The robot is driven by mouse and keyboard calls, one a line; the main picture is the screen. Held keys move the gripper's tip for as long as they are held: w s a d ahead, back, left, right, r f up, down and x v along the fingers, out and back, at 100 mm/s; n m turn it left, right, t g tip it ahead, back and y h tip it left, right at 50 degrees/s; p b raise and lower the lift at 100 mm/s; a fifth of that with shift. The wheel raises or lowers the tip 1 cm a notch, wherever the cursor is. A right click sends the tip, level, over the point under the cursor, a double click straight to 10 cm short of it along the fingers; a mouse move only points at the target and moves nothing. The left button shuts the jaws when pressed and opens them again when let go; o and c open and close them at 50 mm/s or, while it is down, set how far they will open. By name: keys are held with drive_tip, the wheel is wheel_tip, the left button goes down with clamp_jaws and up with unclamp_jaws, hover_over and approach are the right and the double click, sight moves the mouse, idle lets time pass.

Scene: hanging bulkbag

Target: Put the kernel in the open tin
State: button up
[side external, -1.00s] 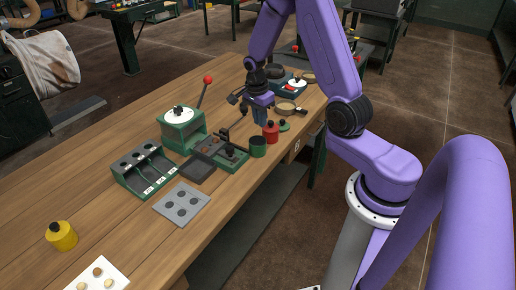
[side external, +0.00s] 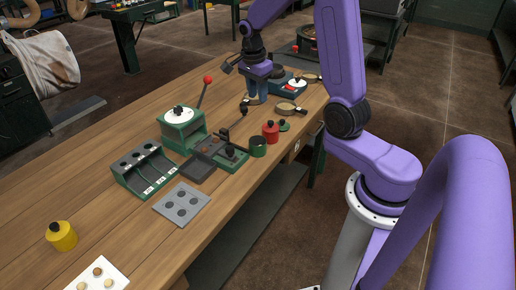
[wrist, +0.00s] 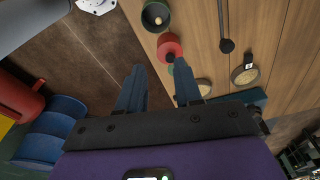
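My gripper (side external: 258,92) hangs over the far part of the bench. In the wrist view its two blue fingers (wrist: 160,68) stand apart with nothing visible between them. An open green tin (side external: 258,147) stands near the bench's front edge; it also shows at the top of the wrist view (wrist: 155,15). Beside it is a red tin (side external: 270,131) with a dark knob on top, also in the wrist view (wrist: 168,46). A small green disc (side external: 284,126) lies beside the red tin. I cannot pick out the kernel with certainty.
Round handled pans (side external: 287,107) lie near my gripper. A green press with a red-knobbed lever (side external: 183,130), a green rack (side external: 145,172), a grey plate (side external: 182,204) and a yellow tin (side external: 61,235) stand further left. Bare wood (side external: 100,200) lies between them.

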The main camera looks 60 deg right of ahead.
wheel_tip(320, 180, up, 7)
drive_tip(key=shift+a+r, duration=0.15)
drive_tip(key=shift+a, duration=0.3)
drive_tip(key=shift+w+a, duration=0.1)
drive_tip(key=s+a+f+n+y, duration=0.1)
drive_tip(key=s+a+n, duration=0.3)
drive_tip(key=a+n, duration=0.4)
drive_tip(key=s+a+n, duration=0.4)
drive_tip(key=a+n, duration=0.3)
drive_tip(key=n, duration=0.1)
drive_tip(key=s+a+f+n, duration=0.1)
drive_tip(key=s+n, duration=0.7)
drive_tip(key=s, duration=0.1)
drive_tip(key=s+a+f+n, duration=0.2)
drive_tip(key=s+n, duration=0.6)
drive_tip(key=s, duration=0.1)
drive_tip(key=shift+a+n+y, duration=0.3)
drive_tip(key=shift+n+y, duration=0.1)
